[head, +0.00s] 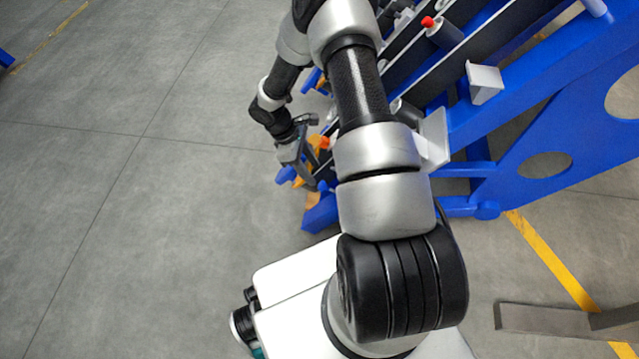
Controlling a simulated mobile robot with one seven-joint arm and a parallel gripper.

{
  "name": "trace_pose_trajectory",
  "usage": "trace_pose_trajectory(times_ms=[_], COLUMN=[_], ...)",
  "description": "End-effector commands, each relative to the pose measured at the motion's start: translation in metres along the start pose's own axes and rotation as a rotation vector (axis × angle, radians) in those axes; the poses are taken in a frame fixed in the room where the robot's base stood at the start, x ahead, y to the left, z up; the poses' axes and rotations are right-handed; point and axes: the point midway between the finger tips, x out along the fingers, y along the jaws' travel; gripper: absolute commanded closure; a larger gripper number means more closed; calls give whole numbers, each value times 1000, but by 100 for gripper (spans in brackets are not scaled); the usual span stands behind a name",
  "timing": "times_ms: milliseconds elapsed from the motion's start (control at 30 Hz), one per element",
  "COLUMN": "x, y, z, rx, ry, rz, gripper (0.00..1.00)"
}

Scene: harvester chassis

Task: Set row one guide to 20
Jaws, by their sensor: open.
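My gripper (303,172) shows small in the head view, left of my upper arm, at the lower front end of the blue chassis (470,122). It is open. It is beside or over orange parts (314,198) and small blue parts (286,175) on the chassis end. A red-orange tip (325,143) shows just right of it. I cannot tell whether the fingers touch any of these parts. The row one guide cannot be told apart for certain, and no scale or number is readable. My arm hides part of this area.
Black and grey rails (410,65) run up the chassis, with a red-tipped knob (428,22) and a light grey bracket (485,83). A grey beam (545,319) lies at the lower right, by a yellow floor line (550,255). The concrete floor (130,200) at left is clear.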

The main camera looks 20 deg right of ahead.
Motion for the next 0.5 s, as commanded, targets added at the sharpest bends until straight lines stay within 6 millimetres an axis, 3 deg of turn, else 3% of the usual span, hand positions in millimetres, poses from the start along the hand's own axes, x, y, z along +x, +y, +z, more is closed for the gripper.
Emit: trace_pose_trajectory(times_ms=[33,200,500], x=[15,46,70], y=[-1,-1,0], z=[-1,-1,0], rx=[1,2,1], ry=[-1,1,0], rz=[-3,-2,0], gripper=[56,56,56])
